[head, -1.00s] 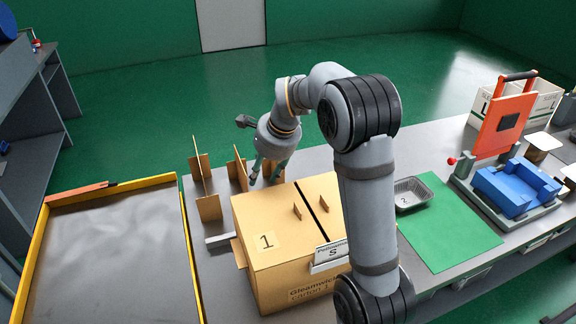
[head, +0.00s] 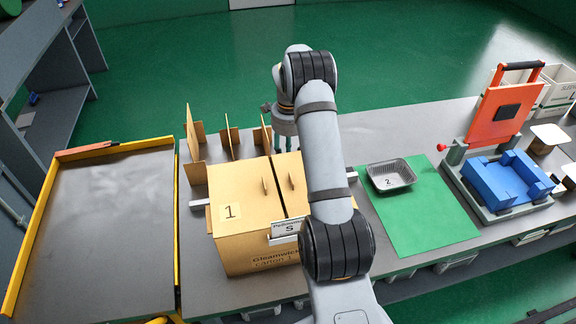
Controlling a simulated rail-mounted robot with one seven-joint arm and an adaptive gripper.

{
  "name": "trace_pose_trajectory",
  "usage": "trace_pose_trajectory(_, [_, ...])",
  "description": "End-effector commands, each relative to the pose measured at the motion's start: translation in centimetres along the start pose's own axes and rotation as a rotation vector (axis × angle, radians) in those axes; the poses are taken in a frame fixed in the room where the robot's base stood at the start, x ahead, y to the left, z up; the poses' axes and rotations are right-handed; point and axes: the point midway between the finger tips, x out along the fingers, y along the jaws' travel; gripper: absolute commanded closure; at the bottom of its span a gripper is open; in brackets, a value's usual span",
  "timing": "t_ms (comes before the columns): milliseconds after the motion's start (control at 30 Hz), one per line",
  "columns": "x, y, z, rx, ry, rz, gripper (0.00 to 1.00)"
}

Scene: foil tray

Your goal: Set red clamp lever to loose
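A small red knob (head: 441,147), which looks like the clamp lever's end, sticks out at the left side of the clamp device (head: 490,207). That device has a grey base, a blue block and a raised orange plate (head: 503,112). Whether the lever is set to loose or tight is too small to tell. My gripper (head: 283,146) points down behind the carton, far to the left of the knob. Its two greenish fingers look apart with nothing visible between them; their tips are partly hidden by the carton.
A carton marked 1 (head: 231,212) stands in front of my gripper, with cardboard dividers (head: 192,145) behind its left side. A foil tray (head: 390,176) lies on a green mat (head: 425,225) between my arm and the device. A yellow-edged table (head: 95,235) is at the left.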

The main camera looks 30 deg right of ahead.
Motion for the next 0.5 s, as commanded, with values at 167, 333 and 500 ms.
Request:
trace_pose_trajectory(167, [2.9,0.1,0.3,-0.006,0.0,0.004,0.6])
trace_pose_trajectory(333, [4.5,0.0,0.2,-0.003,-0.001,0.0,0.6])
trace_pose_trajectory(500, [5.0,-0.1,0.2,-0.004,-0.001,-0.002,0.6])
